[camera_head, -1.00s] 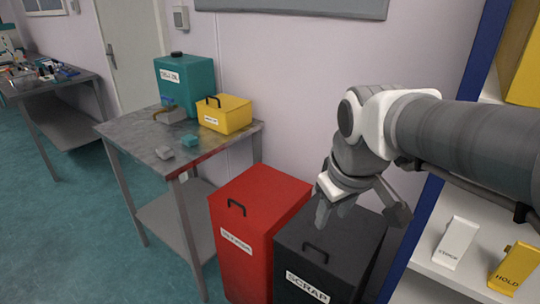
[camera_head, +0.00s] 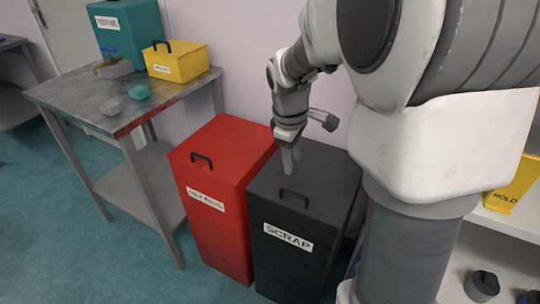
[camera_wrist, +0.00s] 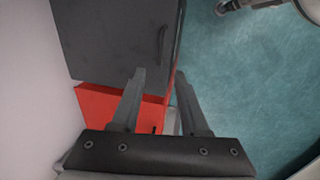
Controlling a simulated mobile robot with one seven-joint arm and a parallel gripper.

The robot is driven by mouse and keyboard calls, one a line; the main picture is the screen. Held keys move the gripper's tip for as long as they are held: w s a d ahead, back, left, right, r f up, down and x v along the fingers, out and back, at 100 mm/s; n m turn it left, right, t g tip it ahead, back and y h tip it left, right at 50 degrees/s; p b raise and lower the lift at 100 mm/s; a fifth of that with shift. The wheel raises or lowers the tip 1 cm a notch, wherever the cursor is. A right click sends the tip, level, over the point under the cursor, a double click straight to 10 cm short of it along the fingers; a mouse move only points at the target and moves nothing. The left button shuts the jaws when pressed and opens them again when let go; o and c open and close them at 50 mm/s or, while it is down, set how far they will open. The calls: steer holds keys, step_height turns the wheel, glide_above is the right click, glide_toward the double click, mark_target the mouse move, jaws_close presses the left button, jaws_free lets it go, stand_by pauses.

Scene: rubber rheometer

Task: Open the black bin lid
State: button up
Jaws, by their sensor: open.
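The black bin (camera_head: 285,262) stands against the wall, with a white label reading SCRAP on its front. Its lid (camera_head: 325,178) is shut, with a black loop handle (camera_head: 294,194) near the front edge. In the wrist view the lid (camera_wrist: 115,35) fills the upper left, and the handle (camera_wrist: 162,42) lies near its right edge. My gripper (camera_head: 291,168) points down over the back left part of the lid, behind the handle. Its fingers (camera_wrist: 156,95) are apart and empty in the wrist view. Whether the fingertips touch the lid cannot be told.
A red bin (camera_head: 222,225) stands directly left of the black bin. A metal table (camera_head: 75,95) holding a yellow box (camera_head: 177,64) and a teal container (camera_head: 128,30) is farther left. White shelving with a yellow HOLD holder (camera_head: 510,190) is at the right.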

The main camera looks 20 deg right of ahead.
mark_target(294, 192)
steer(key=f+b, duration=0.1)
steer(key=f, duration=0.3)
steer(key=w+d+f+b, duration=0.1)
steer(key=f, duration=0.3)
steer(key=f+b, duration=0.1)
steer(key=f, duration=0.3)
steer(key=shift+w+d, duration=0.35)
jaws_close()
stand_by(0.7)
